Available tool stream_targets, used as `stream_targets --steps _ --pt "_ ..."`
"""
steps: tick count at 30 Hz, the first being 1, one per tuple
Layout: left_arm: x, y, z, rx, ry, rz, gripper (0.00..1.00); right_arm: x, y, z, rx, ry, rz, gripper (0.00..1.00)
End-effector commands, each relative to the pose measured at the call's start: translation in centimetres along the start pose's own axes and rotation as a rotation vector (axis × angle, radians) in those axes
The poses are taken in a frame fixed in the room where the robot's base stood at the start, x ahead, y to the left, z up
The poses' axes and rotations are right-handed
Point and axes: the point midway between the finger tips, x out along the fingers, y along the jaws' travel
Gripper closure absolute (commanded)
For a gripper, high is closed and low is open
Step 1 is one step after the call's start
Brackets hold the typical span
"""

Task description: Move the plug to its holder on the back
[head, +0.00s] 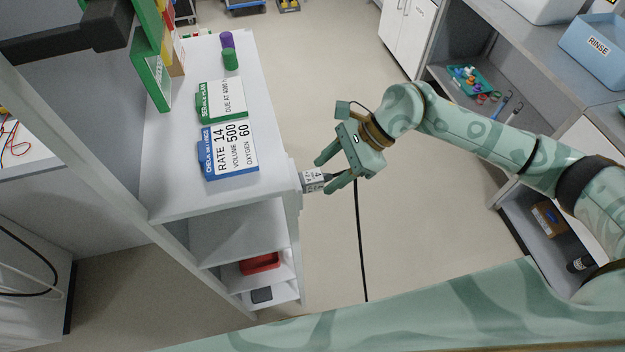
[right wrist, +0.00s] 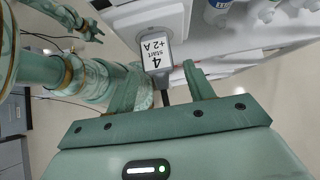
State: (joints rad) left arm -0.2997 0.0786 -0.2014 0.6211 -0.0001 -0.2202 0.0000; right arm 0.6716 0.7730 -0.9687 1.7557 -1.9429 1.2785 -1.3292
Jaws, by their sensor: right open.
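The plug (head: 313,181) is a grey block with a printed white label, at the right side of the white shelf unit. In the right wrist view the plug (right wrist: 157,62) reads "4 start +2 A" and meets a white square socket (right wrist: 152,20). A black cable (head: 360,240) hangs from it to the floor. My right gripper (head: 323,175) is open with its fingers around the plug's near end; whether they touch it is unclear. Another green gripper, seemingly my left, shows small in the right wrist view (right wrist: 90,30); its jaws are too small to judge. The holder on the back is not identifiable.
On the shelf unit's top lie a blue settings card (head: 230,150), a green card (head: 221,99) and green and purple cylinders (head: 230,58). A red tray (head: 260,263) sits on a lower shelf. A grey counter with a blue RINSE bin (head: 598,45) stands right.

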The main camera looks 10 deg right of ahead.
Motion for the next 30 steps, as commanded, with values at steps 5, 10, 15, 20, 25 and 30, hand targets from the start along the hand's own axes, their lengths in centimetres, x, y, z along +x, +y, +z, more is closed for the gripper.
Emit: stream_targets --steps 5,10,15,20,25,30 --pt "0.4 0.0 0.0 0.000 0.000 0.000 0.64 1.5 0.0 0.0 0.002 -0.002 0.001 0.47" --pt "0.4 0.0 0.0 0.000 0.000 0.000 0.64 1.8 0.0 0.0 0.002 -0.001 -0.001 0.47" --pt "0.4 0.0 0.1 0.000 0.000 0.000 0.64 1.7 0.0 0.1 0.002 -0.001 -0.001 0.47" --pt "0.7 0.0 0.1 -0.001 -0.001 0.000 0.64 1.8 0.0 0.0 0.002 -0.001 -0.001 0.47" --pt "0.8 0.0 0.1 -0.001 -0.002 0.000 0.64 1.7 0.0 0.0 0.002 -0.002 0.000 0.47" --pt "0.8 0.0 0.2 -0.002 -0.002 -0.001 0.64 1.7 0.0 0.1 0.002 -0.002 -0.001 0.67"
